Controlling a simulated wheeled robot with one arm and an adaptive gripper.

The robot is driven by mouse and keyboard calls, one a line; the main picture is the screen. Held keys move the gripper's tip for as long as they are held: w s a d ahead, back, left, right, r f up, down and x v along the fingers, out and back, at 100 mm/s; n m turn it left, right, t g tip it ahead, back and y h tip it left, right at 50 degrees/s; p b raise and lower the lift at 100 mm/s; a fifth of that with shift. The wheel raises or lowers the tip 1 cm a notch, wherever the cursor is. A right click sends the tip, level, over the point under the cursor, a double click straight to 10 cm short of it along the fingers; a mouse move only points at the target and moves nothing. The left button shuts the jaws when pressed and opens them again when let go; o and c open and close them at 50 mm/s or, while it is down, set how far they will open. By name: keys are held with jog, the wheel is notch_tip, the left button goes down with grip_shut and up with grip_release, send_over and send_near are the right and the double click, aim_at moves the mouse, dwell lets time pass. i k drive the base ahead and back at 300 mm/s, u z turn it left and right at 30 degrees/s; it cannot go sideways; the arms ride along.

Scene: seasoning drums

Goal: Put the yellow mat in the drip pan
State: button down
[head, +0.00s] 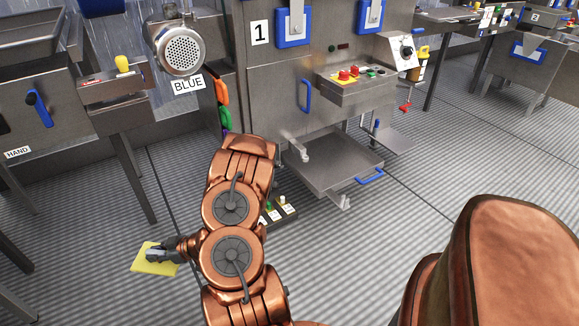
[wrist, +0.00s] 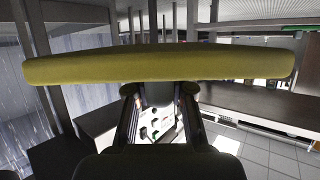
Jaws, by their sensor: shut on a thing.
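The yellow mat (head: 150,266) is at the lower left of the head view, above or near the floor; I cannot tell its exact height. In the wrist view the mat (wrist: 160,66) spans the picture edge-on as a thick bar across the fingers. My gripper (head: 160,254) is shut on the mat's edge. In the wrist view my gripper (wrist: 160,92) reaches the mat from below. A flat steel pan with a blue handle, seemingly the drip pan (head: 330,168), sits low under the machine marked 1, right of my gripper. It looks empty.
The machine marked 1 (head: 285,110) stands behind the pan. A low panel with small coloured knobs (head: 278,210) is beside my arm. A steel bench marked HAND (head: 60,120) stands at the left on legs. The ribbed floor (head: 400,225) in front of the pan is clear.

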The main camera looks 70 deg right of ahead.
aim_at(335, 172)
jog(key=z, duration=0.25)
jog(key=k, duration=0.4)
jog(key=z, duration=1.6)
jog(key=i, duration=1.6)
jog(key=z, duration=0.5)
